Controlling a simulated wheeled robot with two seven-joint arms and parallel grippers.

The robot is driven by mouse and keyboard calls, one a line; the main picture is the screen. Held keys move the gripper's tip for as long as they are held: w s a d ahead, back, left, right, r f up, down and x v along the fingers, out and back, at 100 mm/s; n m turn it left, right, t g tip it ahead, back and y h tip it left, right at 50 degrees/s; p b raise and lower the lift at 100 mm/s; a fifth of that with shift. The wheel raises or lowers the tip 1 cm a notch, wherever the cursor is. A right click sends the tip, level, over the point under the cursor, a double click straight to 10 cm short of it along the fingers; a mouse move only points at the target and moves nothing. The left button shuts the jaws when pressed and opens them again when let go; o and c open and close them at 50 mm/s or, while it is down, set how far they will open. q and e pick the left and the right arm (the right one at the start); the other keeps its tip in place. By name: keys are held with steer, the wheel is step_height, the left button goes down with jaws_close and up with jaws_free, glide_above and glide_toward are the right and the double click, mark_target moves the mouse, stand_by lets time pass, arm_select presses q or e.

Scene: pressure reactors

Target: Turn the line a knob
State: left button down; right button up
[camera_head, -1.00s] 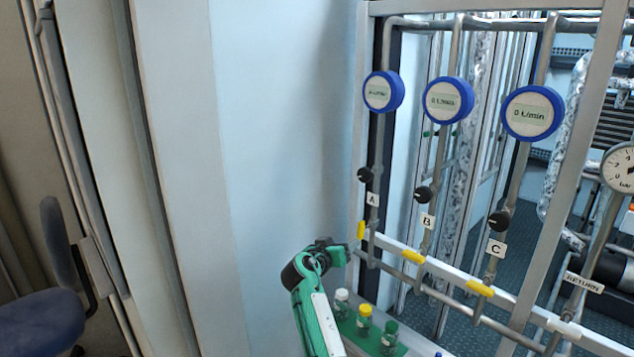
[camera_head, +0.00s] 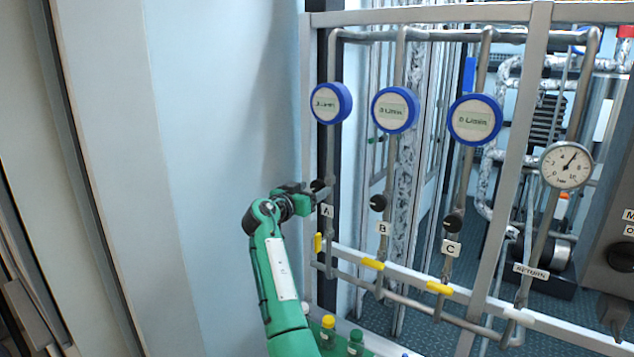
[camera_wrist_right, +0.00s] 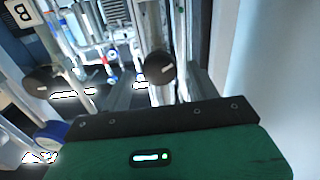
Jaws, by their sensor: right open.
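The line A knob (camera_head: 318,186) is a small black knob on the leftmost vertical pipe, just above the label A (camera_head: 327,211). My right gripper (camera_head: 310,193) is open at the knob's height, right against or just in front of it; the head view does not show whether they touch. In the right wrist view a black round knob (camera_wrist_right: 160,68) with a light mark lies just beyond the dark gripper edge (camera_wrist_right: 155,116), with no finger visibly around it. My left gripper is out of view.
The line B knob (camera_head: 378,203) and line C knob (camera_head: 453,221) sit on pipes to the right. Blue-rimmed flow meters (camera_head: 331,103) hang above, yellow valve handles (camera_head: 373,264) below. A metal frame post (camera_head: 306,110) stands close left of line A. Capped bottles (camera_head: 328,331) stand below.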

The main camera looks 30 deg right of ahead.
mark_target(316, 188)
steer(key=shift+p+x, duration=0.3)
steer(key=shift+x, duration=1.3)
steer(key=c, duration=1)
steer(key=shift+o, duration=0.2)
